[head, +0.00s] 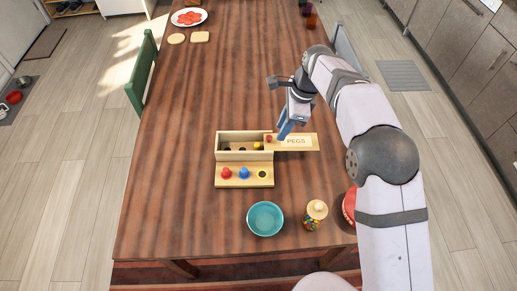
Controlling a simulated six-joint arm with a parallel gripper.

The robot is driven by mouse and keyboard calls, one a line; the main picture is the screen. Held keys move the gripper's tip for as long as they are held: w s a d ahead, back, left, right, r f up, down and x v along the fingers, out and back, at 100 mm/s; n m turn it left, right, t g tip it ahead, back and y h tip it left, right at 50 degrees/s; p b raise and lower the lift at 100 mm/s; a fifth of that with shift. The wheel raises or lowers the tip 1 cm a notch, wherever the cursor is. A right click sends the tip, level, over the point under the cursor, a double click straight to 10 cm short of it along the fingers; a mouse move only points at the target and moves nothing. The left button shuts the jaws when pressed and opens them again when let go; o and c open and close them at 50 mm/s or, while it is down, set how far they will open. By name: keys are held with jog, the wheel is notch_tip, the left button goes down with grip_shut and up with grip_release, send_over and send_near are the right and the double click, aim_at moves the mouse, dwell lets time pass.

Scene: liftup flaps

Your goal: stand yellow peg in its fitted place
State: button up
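A wooden box (222,155) with an open top stands on the table. What looks like the yellow peg (257,145) is inside its right part, with something small and red (269,138) close by. A wooden panel lettered PEGS (310,142) extends to the right of the box. In front of the box, a wooden peg board (246,183) carries a red peg (227,173) and a blue peg (244,173), both upright. At its right end is an empty-looking dark, ringed hole (262,174). My gripper (281,137) points down beside the panel's left part; its finger gap is unclear.
A teal bowl (265,219), a jar of colored candies (314,215) and a partly hidden red object (349,206) stand at the front. A plate with red slices (188,17) and two pale boards (187,38) are at the far left.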

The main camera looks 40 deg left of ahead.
jog(key=m, duration=0.1)
send_near(258, 144)
jog(key=shift+p+x, duration=1.2)
jog(key=shift+x, duration=2.95)
grip_shut()
